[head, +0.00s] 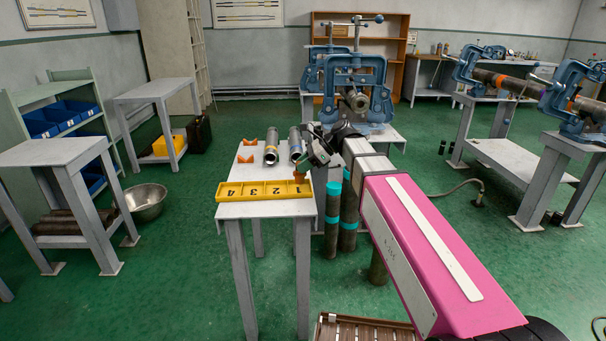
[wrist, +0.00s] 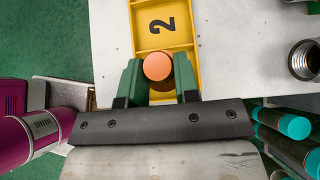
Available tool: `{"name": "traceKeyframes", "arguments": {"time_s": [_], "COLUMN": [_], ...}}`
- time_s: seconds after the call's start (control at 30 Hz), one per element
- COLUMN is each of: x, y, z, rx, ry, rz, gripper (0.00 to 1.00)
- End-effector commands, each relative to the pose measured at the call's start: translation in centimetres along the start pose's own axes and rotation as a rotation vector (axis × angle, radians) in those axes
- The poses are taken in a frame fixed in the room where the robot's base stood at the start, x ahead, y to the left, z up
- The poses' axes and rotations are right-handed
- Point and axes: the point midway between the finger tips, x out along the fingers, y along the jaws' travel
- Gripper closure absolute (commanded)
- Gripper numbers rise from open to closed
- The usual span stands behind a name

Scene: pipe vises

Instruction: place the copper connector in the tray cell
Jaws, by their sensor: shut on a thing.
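The copper connector (wrist: 157,66) is a round orange piece between the two green fingers of my gripper (wrist: 158,82). In the head view the connector (head: 298,175) shows small and brownish under my gripper (head: 305,163), over the tray's right end. The yellow tray (head: 250,198) lies along the near edge of the light table and has a row of numbered cells. In the wrist view the tray (wrist: 134,25) runs upward, and the cell marked 2 is just beyond the connector. The connector covers much of the cell below it. Its height above the tray floor is unclear.
A blue pipe vise (head: 352,90) stands farther back. Dark pipes with teal bands (head: 348,212) stand right of the table.

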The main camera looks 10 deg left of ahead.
Motion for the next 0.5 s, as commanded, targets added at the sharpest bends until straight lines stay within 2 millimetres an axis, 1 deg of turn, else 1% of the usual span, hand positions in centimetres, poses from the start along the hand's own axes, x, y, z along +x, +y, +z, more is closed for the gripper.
{"name": "traceKeyframes", "arguments": {"time_s": [0.23,0.47,0.5], "x": [1.9,2.0,2.1], "y": [0.1,0.1,0.1], "z": [-2.4,-2.5,-2.5], "rx": [0.001,0.000,0.000], "ry": [0.000,0.000,0.001], "rz": [0.002,0.000,0.000], "gripper": [0.99,0.99,0.61]}}
